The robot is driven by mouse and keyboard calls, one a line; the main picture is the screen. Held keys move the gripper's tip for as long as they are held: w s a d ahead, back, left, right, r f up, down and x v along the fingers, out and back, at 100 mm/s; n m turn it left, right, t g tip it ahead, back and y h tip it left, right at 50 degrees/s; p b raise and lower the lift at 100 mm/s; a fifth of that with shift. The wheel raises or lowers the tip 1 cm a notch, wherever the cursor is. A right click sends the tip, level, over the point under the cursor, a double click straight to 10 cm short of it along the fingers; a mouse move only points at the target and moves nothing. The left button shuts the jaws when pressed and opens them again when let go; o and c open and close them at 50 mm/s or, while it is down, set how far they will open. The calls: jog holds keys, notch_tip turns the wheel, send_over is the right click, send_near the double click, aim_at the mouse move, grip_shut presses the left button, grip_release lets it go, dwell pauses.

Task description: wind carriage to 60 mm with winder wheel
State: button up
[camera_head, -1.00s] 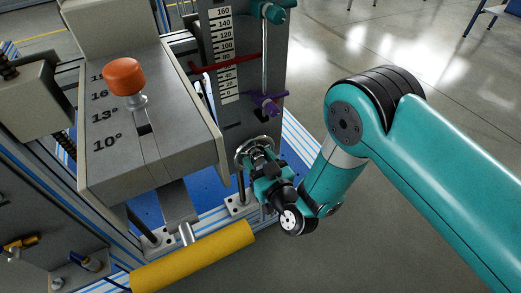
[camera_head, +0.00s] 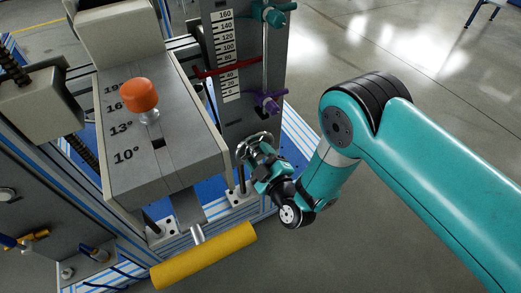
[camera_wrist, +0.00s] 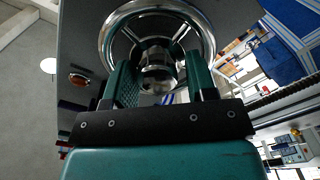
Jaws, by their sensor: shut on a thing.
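The chrome winder wheel (camera_head: 250,142) sits low on the grey upright plate. It also shows as a spoked ring in the wrist view (camera_wrist: 209,40). My gripper (camera_head: 262,158) is at the wheel; in the wrist view its two green fingers (camera_wrist: 160,80) reach inside the rim, on either side of the hub (camera_wrist: 155,57), and are shut on it. The white scale (camera_head: 226,55) on the plate runs from 0 at the bottom to 160 at the top. A red pointer (camera_head: 212,71) crosses it around the 60 mark, but the exact reading is unclear. I cannot tell the carriage apart.
A teal clamp (camera_head: 273,13) and a purple clamp (camera_head: 268,103) sit on a thin rod right of the scale. Left stands a grey sloped block with an orange knob (camera_head: 139,95); a yellow roller (camera_head: 205,256) is in front. The floor at right is open.

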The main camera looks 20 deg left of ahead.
jog(key=o, duration=0.8)
jog(key=shift+w+a+r, duration=0.2)
jog(key=shift+w, duration=0.15)
jog(key=shift+o, duration=0.7)
jog(key=shift+s+d+f+p, duration=0.15)
jog(key=shift+s+d+p, duration=0.15)
jog(key=shift+s+p, duration=0.1)
jog(key=shift+p+v, duration=0.65)
jog(key=shift+v, duration=1.5)
jog(key=shift+f, duration=0.1)
jog(key=m, duration=0.6)
jog(key=shift+s+a+m, duration=0.1)
jog(key=shift+m, duration=1.2)
